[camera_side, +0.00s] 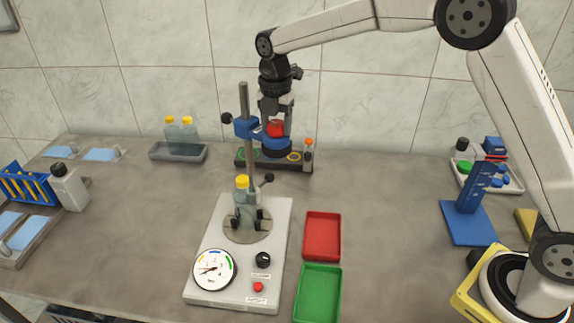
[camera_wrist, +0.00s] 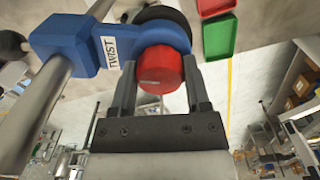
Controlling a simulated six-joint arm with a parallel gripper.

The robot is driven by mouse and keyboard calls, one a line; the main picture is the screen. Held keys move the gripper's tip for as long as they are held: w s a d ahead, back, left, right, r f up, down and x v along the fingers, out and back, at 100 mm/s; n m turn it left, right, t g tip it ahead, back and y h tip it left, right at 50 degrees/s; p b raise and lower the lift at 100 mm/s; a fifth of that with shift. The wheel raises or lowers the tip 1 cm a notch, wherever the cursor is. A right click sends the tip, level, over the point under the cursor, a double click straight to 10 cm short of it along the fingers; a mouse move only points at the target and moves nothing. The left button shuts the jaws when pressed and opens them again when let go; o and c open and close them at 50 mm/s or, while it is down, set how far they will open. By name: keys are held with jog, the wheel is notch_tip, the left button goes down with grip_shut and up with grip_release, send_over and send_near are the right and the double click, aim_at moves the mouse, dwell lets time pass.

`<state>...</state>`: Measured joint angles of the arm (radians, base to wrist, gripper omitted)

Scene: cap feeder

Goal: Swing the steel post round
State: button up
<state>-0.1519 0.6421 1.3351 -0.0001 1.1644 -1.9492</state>
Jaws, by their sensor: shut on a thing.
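The steel post (camera_side: 245,100) stands upright on the white instrument base (camera_side: 212,245), behind a clear bottle with a yellow cap (camera_side: 242,182). A blue arm (camera_side: 246,128) is clamped to the post and reaches right to a blue head with a red knob (camera_side: 276,130). My gripper (camera_side: 277,122) comes down from above and is shut on the red knob. In the wrist view, the jaws (camera_wrist: 159,66) sit on both sides of the knob (camera_wrist: 158,72). The blue arm (camera_wrist: 65,42), labelled TWIST, and the post (camera_wrist: 38,110) are to its left.
A dark rack (camera_side: 300,167) with coloured rings and a vial is under the head. Red (camera_side: 322,236) and green (camera_side: 318,293) trays lie right of the base. A gauge (camera_side: 214,269) is at the base's front. A blue stand (camera_side: 468,215) is at right. The left table middle is clear.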

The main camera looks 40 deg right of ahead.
jog(key=shift+w+d+r, duration=0.1)
dwell(0.3)
jog(key=shift+w+d+n, duration=0.25)
jog(key=shift+d+n, duration=0.25)
jog(key=shift+n, duration=0.3)
jog(key=shift+w+d+n, duration=0.25)
jog(key=shift+d+n, duration=0.2)
jog(key=shift+n, duration=0.35)
jog(key=shift+d, duration=0.1)
jog(key=shift+w+d+n, duration=0.35)
jog(key=shift+n, duration=0.35)
jog(key=shift+w+d+n, duration=0.3)
jog(key=shift+d+n, duration=0.05)
jog(key=shift+n, duration=0.35)
jog(key=o, duration=1.2)
jog(key=shift+o, duration=0.2)
jog(key=shift+r, duration=2.95)
